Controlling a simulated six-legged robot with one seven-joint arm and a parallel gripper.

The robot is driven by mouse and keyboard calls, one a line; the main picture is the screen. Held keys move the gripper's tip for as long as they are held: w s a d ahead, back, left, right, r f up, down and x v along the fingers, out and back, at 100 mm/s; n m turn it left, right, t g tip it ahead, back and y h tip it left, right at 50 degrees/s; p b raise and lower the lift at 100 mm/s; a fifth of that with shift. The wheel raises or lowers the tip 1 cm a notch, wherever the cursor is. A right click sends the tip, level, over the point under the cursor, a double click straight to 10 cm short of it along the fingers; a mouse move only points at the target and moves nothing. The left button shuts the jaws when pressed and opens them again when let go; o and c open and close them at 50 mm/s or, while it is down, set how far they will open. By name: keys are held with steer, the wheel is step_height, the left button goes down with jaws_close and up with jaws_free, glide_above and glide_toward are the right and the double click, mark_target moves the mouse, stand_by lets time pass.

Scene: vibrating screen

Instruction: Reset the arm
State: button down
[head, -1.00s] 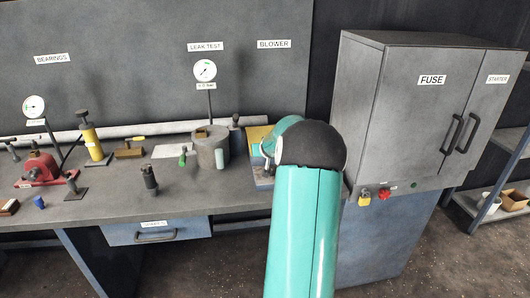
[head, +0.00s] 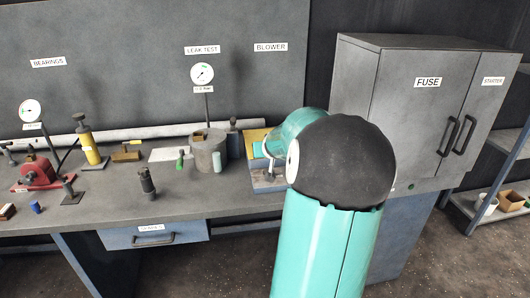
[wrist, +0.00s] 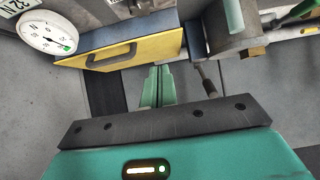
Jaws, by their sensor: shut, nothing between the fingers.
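My teal arm (head: 320,245) with its black joint cover stands in the front middle of the head view. It reaches over the bench toward the blower end. My gripper is hidden behind the arm in that view. In the wrist view my gripper (wrist: 158,82) shows its two teal fingers close together, with nothing between them. A yellow panel with a dark handle (wrist: 125,52) lies just beyond the fingertips. I cannot tell from the picture whether they touch it.
The bench (head: 110,205) holds a red pump (head: 38,173), a yellow cylinder (head: 90,148), a grey pot (head: 208,152) and gauges (head: 202,74). A fuse cabinet (head: 420,110) stands at right. A white dial (wrist: 47,33) is near the gripper in the wrist view.

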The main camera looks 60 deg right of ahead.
steer(key=shift+a+r, duration=0.1)
steer(key=shift+a, duration=0.05)
steer(key=w+a+r+n+y, duration=0.2)
steer(key=w+a+n, duration=0.1)
steer(key=a, duration=1.2)
steer(key=w+a+r+n+y, duration=0.2)
steer(key=a, duration=1.2)
steer(key=s+a+n+g+y, duration=0.1)
steer(key=s+a+n, duration=0.1)
steer(key=s+a, duration=0.6)
steer(key=s+a+n+g+y, duration=0.1)
steer(key=s+a+n+y, duration=0.1)
steer(key=s+a, duration=0.6)
steer(key=a, duration=0.6)
steer(key=shift+s+a+y, duration=0.3)
steer(key=shift+s, duration=0.05)
steer(key=shift+d+f, duration=0.1)
steer(key=shift+d, duration=0.1)
